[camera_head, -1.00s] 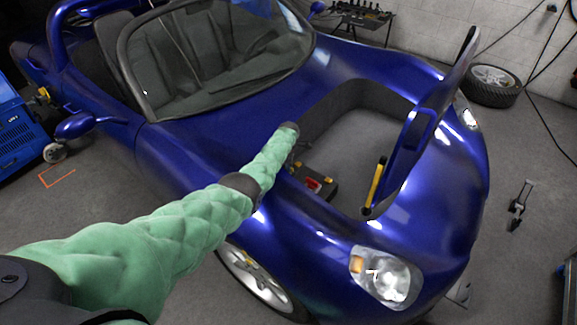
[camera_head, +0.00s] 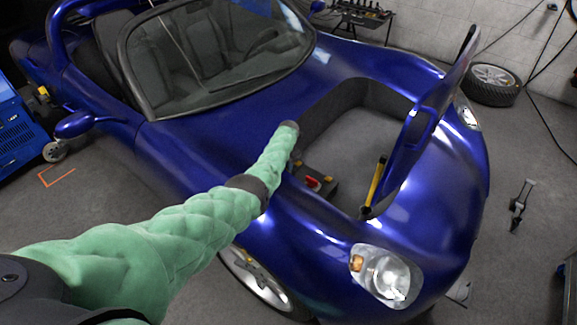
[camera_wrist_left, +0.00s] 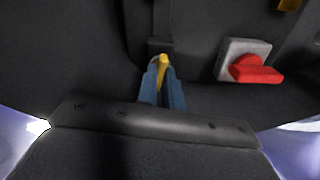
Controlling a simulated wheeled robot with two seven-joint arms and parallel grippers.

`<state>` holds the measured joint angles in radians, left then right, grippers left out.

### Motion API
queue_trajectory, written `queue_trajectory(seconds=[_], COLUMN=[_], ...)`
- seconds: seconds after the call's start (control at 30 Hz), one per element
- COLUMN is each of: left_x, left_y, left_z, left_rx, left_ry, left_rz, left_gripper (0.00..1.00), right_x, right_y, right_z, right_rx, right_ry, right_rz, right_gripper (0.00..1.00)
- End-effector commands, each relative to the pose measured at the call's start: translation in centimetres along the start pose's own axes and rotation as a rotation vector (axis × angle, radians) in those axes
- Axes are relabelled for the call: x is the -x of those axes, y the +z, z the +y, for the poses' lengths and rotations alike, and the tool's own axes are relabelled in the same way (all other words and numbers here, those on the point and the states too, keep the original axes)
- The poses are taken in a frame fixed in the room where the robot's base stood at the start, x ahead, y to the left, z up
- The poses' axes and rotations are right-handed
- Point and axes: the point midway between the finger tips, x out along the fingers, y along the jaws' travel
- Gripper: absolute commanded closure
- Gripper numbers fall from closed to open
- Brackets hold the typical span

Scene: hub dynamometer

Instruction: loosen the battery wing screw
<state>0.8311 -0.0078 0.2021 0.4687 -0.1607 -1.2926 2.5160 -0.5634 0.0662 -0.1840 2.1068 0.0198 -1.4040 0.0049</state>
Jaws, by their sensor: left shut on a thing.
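The yellow wing screw (camera_wrist_left: 163,64) shows in the left wrist view, between the tips of my left gripper's blue fingers (camera_wrist_left: 162,82). The fingers are shut on it, and they hide its lower part. In the head view my green left arm reaches into the car's open front bay, and its wrist end is above the battery's left side. The dark battery (camera_head: 325,190) sits in that bay, partly hidden by the bay's edge. A red lever on a grey block (camera_wrist_left: 257,72) is right of the screw in the wrist view. My right gripper is not in view.
The blue car's raised front lid (camera_head: 425,125) stands right of the bay. A yellow-and-black strut (camera_head: 375,182) is near its lower end. The bay floor (camera_head: 350,140) behind the battery is clear. A headlight (camera_head: 387,277) lies in front.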

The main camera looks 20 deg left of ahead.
Motion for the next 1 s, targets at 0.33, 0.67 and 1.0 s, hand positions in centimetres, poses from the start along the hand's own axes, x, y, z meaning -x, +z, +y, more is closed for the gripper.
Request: queue_trajectory(seconds=[0.33, 0.67, 1.0], left_x=[0.1, 0.1, 0.1], left_y=[0.1, 0.1, 0.1], left_z=[0.0, 0.1, 0.1], left_rx=[0.166, 0.207, 0.207], left_ry=[0.0, 0.0, 0.001], left_rz=[-0.002, -0.002, -0.002], left_gripper=[1.0, 1.0, 0.82], right_x=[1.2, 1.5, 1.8], right_y=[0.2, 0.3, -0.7], right_z=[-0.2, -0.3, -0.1], right_rx=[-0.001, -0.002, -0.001], right_ry=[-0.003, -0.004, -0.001], right_rz=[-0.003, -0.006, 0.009], right_gripper=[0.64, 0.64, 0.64])
